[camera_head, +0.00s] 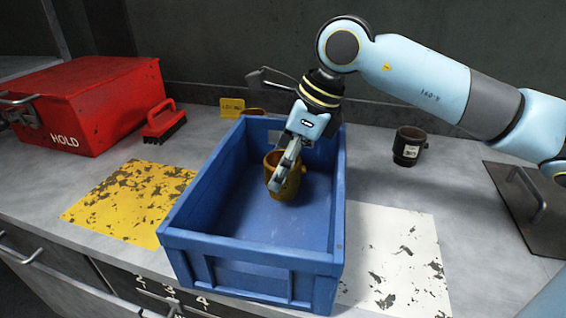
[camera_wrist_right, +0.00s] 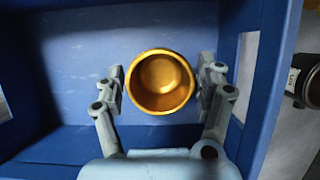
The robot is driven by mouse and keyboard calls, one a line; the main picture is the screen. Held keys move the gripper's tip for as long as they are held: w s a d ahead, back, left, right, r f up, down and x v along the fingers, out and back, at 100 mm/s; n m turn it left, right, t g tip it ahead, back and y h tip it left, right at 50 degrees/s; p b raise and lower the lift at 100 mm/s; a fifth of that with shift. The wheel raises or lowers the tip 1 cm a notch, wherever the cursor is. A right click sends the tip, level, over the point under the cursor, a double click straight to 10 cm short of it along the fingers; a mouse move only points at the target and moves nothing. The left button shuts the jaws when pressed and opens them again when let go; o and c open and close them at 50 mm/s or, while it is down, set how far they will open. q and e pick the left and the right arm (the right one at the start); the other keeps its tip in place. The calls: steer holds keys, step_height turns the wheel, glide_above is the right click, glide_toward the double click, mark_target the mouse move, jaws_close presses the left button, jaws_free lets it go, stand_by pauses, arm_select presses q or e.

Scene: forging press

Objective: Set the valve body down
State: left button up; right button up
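The valve body (camera_head: 292,186) is a brass-coloured, cup-shaped part inside the blue crate (camera_head: 250,254). It is upright, and its round open mouth faces the camera in the right wrist view (camera_wrist_right: 161,82). My right gripper (camera_head: 280,181) reaches down into the crate with one finger on each side of the valve body. In the right wrist view both finger pads (camera_wrist_right: 161,84) lie close against its sides, and the gripper looks shut on it. I cannot tell whether its base touches the crate floor. My left gripper is not in view.
A worn yellow patch (camera_head: 130,203) lies left of the crate and a worn white patch (camera_head: 400,262) right. A red HOLD box (camera_head: 90,105) and red brush (camera_head: 164,124) stand at the left. A dark labelled cup (camera_head: 409,146) and handled plate (camera_head: 540,215) are at the right.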

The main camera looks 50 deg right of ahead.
steer(key=shift+o, duration=0.6)
steer(key=shift+r, duration=0.25)
steer(key=p+v, duration=0.2)
steer(key=v, duration=0.5)
steer(key=shift+s+d+r, duration=0.15)
steer(key=shift+r, duration=0.05)
steer(key=p+v, duration=0.4)
steer(key=p, duration=0.1)
steer(key=shift+s+r+p, duration=0.1)
steer(key=shift+r+p, duration=0.05)
steer(key=shift+p, duration=0.15)
